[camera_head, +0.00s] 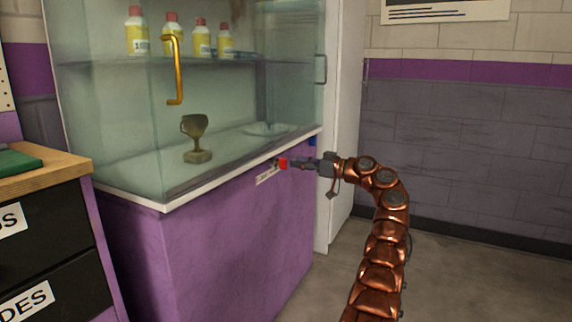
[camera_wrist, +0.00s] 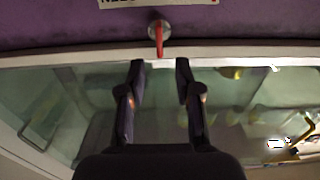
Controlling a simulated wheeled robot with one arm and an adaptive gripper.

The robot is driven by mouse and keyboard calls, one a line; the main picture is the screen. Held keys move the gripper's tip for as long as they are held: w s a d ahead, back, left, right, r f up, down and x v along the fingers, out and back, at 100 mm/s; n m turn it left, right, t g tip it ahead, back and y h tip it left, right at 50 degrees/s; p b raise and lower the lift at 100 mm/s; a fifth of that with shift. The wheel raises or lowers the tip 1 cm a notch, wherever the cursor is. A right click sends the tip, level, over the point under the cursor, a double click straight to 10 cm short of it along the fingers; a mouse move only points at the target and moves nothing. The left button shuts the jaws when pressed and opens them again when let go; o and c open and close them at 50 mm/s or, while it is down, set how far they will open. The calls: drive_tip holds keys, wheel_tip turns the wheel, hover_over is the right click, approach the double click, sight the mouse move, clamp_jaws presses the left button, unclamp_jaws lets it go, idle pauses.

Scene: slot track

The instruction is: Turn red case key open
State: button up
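The red case key (camera_head: 283,163) sits at the upper edge of the purple cabinet front, just below the glass case (camera_head: 110,120). In the wrist view the red key (camera_wrist: 160,42) sticks out from a round silver lock, its handle in line with the picture's vertical. My gripper (camera_head: 293,163) is right beside the key in the head view. In the wrist view my gripper (camera_wrist: 160,66) is open, one finger on each side of the key's line. The key shows just beyond the fingertips, and nothing is between the fingers. I cannot tell the exact depth gap.
A trophy (camera_head: 196,140) and a glass dish (camera_head: 268,129) stand inside the case, with several bottles (camera_head: 170,35) on its shelf. A yellow handle (camera_head: 175,70) is on the glass. A label (camera_head: 267,176) is beside the key. Floor (camera_head: 450,275) at right is clear.

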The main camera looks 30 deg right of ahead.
sight(286, 160)
drive_tip(key=shift+x, duration=2.45)
clamp_jaws()
